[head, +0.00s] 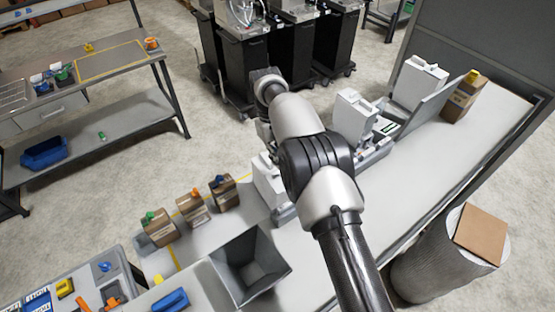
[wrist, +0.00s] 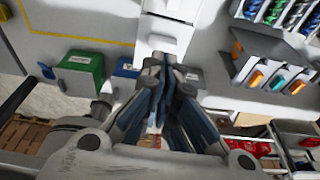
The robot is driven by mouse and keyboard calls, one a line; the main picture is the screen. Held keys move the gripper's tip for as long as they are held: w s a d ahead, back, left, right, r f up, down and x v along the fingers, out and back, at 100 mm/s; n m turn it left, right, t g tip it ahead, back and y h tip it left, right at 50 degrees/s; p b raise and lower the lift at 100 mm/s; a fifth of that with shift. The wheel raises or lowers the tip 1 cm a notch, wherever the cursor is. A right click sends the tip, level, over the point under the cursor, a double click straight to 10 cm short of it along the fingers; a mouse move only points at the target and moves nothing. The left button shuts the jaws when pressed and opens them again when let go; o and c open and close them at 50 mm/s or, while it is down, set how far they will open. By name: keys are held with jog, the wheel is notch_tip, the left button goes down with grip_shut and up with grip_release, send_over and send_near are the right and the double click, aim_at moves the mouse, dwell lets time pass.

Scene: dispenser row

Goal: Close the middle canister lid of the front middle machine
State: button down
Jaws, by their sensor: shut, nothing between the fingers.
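White machines stand in a row on the long pale table. In the head view one white machine (head: 355,112) is right of my arm, another (head: 268,180) shows partly at its left, and one (head: 418,82) is farther right. My arm hides part of the row, and I cannot tell which is the front middle machine. In the wrist view my gripper (wrist: 170,68) is shut and empty, its tips overlapping the lower part of a white machine (wrist: 165,28). I cannot tell whether they touch. I cannot make out the middle canister lid or its state.
A grey open hopper (head: 250,262) and several cardboard boxes (head: 160,228) stand on the table at the lower left. A grey panel (head: 430,103) rises beside the machines. In the wrist view a green bin (wrist: 82,70) is at left and open trays (wrist: 270,65) are at right.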

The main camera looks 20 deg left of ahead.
aim_at(277, 172)
jog(key=s+d+r+v, duration=0.1)
jog(key=d+v, duration=0.1)
jog(key=v, duration=0.8)
jog(key=d+r+n+t+y, duration=0.2)
jog(key=d+r+n, duration=0.7)
jog(key=d+r, duration=0.8)
jog(key=s+d+r+n+t, duration=0.1)
jog(key=s+d+r+n, duration=0.25)
jog(key=s+d, duration=0.35)
jog(key=s+d+r+n+t, duration=0.2)
jog(key=s+d+r+n, duration=0.1)
jog(key=s+d+n, duration=0.3)
jog(key=s+d+f+n+t, duration=0.1)
jog(key=s+d+f+n, duration=0.25)
jog(key=s, duration=0.35)
jog(key=s+d+f+n+t, duration=0.1)
jog(key=s+d+f+n, duration=0.25)
jog(key=s+d, duration=0.2)
notch_tip(277, 172, down, 27)
jog(key=s+g+b, duration=0.1)
jog(key=s+b, duration=0.1)
jog(key=b, duration=2.2)
jog(key=shift+s+a+m+b, duration=0.2)
jog(key=shift+a+m+b, duration=0.2)
jog(key=shift+a, duration=0.1)
